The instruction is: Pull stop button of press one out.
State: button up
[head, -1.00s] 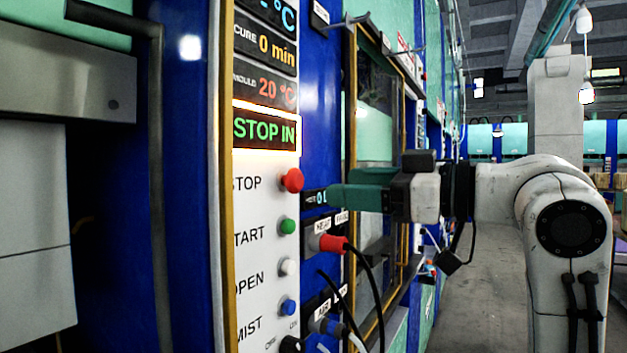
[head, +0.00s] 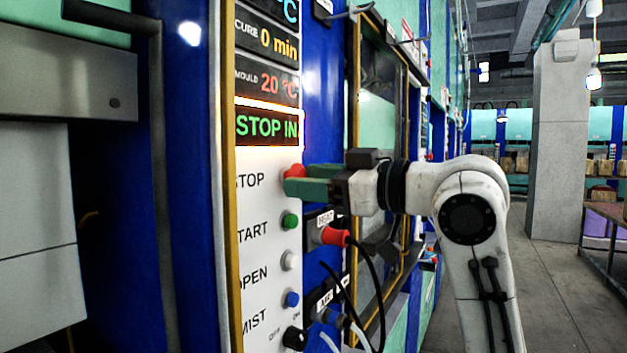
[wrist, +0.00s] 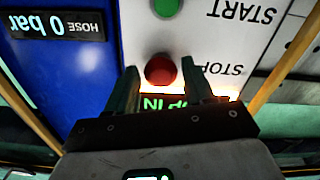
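The red stop button (head: 294,171) is on the white panel (head: 262,215) of the press, beside the label STOP and below a lit display reading STOP IN. My gripper (head: 298,181) reaches in from the right, its green fingers at the button and partly covering it in the head view. In the wrist view the picture is upside down. There my gripper (wrist: 162,82) is open, with one finger on each side of the red button (wrist: 159,70). A gap shows between the button and each finger, so it is not gripped.
Below the stop button sit a green start button (head: 290,220), a white button (head: 290,260) and a blue button (head: 291,299). A red hose plug (head: 333,236) with a black cable sticks out close below my gripper. The aisle floor (head: 560,290) at right is clear.

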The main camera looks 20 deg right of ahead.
grip_shut()
dwell(0.3)
jog(key=shift+v, duration=0.8)
jog(key=shift+o, duration=1.6)
grip_release()
jog(key=shift+s+d, duration=0.1)
jog(key=b+v, duration=0.3)
jog(key=v, duration=0.7)
jog(key=shift+s+d, duration=0.2)
jog(key=shift+s, duration=0.1)
jog(key=shift+f, duration=0.1)
